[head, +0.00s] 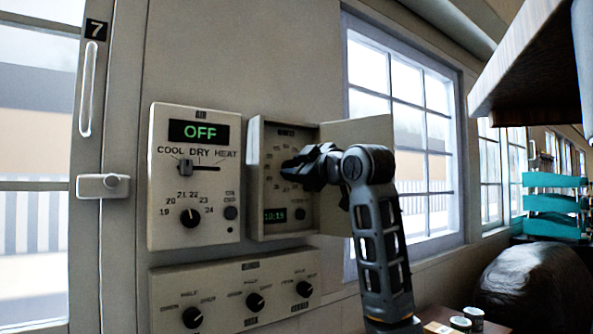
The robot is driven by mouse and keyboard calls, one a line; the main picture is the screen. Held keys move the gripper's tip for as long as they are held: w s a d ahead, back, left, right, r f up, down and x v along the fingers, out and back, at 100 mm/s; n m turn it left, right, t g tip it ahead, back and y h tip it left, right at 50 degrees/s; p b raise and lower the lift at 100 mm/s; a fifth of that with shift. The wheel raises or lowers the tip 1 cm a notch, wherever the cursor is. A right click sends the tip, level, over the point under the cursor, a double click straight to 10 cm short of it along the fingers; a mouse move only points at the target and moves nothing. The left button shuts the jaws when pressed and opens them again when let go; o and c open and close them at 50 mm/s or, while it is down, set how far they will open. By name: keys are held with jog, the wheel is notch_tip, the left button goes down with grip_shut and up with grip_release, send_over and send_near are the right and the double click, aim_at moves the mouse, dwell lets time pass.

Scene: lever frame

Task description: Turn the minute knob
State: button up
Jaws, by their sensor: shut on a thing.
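An open recessed timer box (268,225) is on the wall, with numbers around a dial. My gripper (297,168) comes in from the right and is shut at the middle of this dial. The minute knob appears to be between the fingers; the fingers and wrist hide it, so its pointing direction cannot be seen. A small dark button or knob (299,213) shows at the box's lower right, clear of the gripper.
The box's door (365,132) stands open to the right, behind my arm. Left is an air panel (195,232) reading OFF, with a slider and a temperature knob. Below is a panel (240,285) with three knobs. Cans (467,318) stand on a table at lower right.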

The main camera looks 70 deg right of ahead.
dwell(0.4)
jog(key=o, duration=1.1)
jog(key=shift+c, duration=0.2)
jog(key=b+v, duration=0.1)
jog(key=v, duration=0.6)
jog(key=shift+s+a+b, duration=0.2)
jog(key=shift+s+b, duration=0.1)
jog(key=shift+s, duration=0.05)
